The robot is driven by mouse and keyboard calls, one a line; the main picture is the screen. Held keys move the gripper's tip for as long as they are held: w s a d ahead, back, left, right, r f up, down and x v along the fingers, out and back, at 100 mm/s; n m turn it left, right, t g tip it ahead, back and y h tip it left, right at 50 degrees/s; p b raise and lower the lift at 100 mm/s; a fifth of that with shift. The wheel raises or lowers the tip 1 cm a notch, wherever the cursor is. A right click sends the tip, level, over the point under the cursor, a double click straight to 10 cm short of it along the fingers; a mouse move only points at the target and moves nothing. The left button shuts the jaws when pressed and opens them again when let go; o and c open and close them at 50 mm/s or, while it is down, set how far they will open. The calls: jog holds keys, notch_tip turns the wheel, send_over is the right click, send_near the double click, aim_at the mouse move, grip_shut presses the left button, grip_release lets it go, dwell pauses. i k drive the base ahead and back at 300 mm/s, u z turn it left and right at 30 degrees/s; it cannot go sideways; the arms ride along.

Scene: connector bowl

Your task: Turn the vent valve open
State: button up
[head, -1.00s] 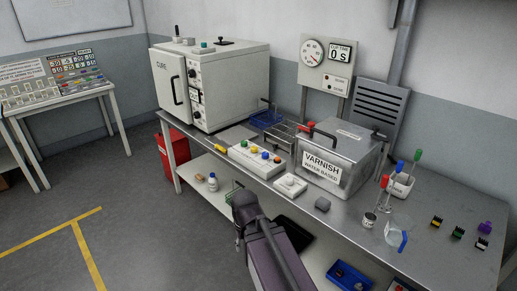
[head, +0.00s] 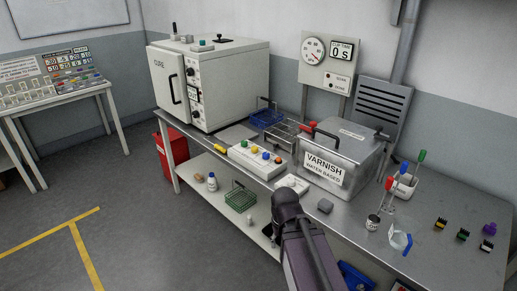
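No part is clearly labelled as the vent valve. A red fitting (head: 309,127) sits at the back left of the varnish tank (head: 346,160), and a small black handle (head: 378,134) is at the tank's right side. Another black handle (head: 222,40) is on top of the white cure oven (head: 235,92). I cannot tell which of these is the valve, or how it is turned. My arm rises from the bottom edge in front of the bench, and its bent joint is just before the bench front, left of the tank. My gripper's fingers do not show.
A gauge panel (head: 327,62) stands behind. A green basket (head: 240,198) is on the lower shelf.

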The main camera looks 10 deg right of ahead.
aim_at(254, 149)
jog(key=u, duration=0.05)
jog(key=i, duration=1)
jog(key=z, duration=0.05)
